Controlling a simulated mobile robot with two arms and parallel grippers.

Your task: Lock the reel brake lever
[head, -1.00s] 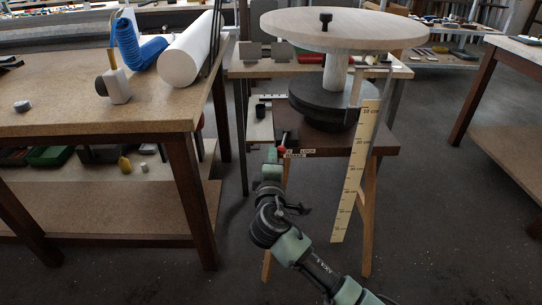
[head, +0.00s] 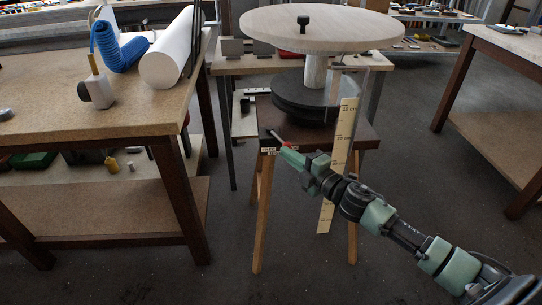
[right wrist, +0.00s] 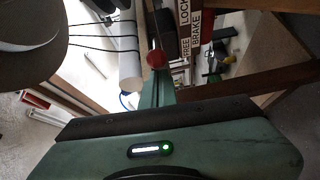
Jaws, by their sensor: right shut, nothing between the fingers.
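The brake lever's red knob (right wrist: 156,58) shows in the right wrist view, just beyond the tips of my right gripper (right wrist: 158,88). A black block sits behind the knob. The white label (right wrist: 190,30) beside it reads FREE, LOCK and BRAKE. In the head view the red knob (head: 286,143) is at the front edge of the brown reel stand (head: 352,138), and my right gripper (head: 284,151) is right at it, shut and empty. The gripper covers part of the label (head: 267,150). I cannot tell whether the fingers touch the knob. My left gripper is out of view.
The reel's round wooden top (head: 345,27) and dark lower disc (head: 300,95) stand above the lever. A measuring strip (head: 346,130) hangs in front of the stand, behind my right arm. A workbench (head: 60,110) stands at left. The floor in front is open.

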